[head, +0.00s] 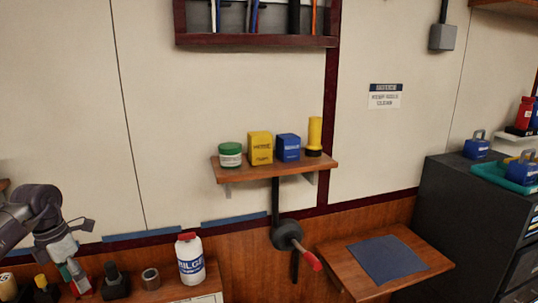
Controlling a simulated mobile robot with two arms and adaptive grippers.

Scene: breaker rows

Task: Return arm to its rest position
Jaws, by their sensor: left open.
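My left arm comes in at the left edge, and its left gripper (76,284) points down over the left end of the wooden counter. The gripper is open. Red and pale parts show by its fingertips, and I cannot tell whether it touches anything there. A dark bottle (116,282) stands just right of the gripper, apart from it. My right gripper is out of view.
On the counter are a tape roll (151,279) and a white bottle with a red cap (190,259). A red-handled lever (289,237) sticks out below the wall shelf (275,168). A side table (340,266) with a blue mat (388,259) and a dark cabinet (450,220) stand right.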

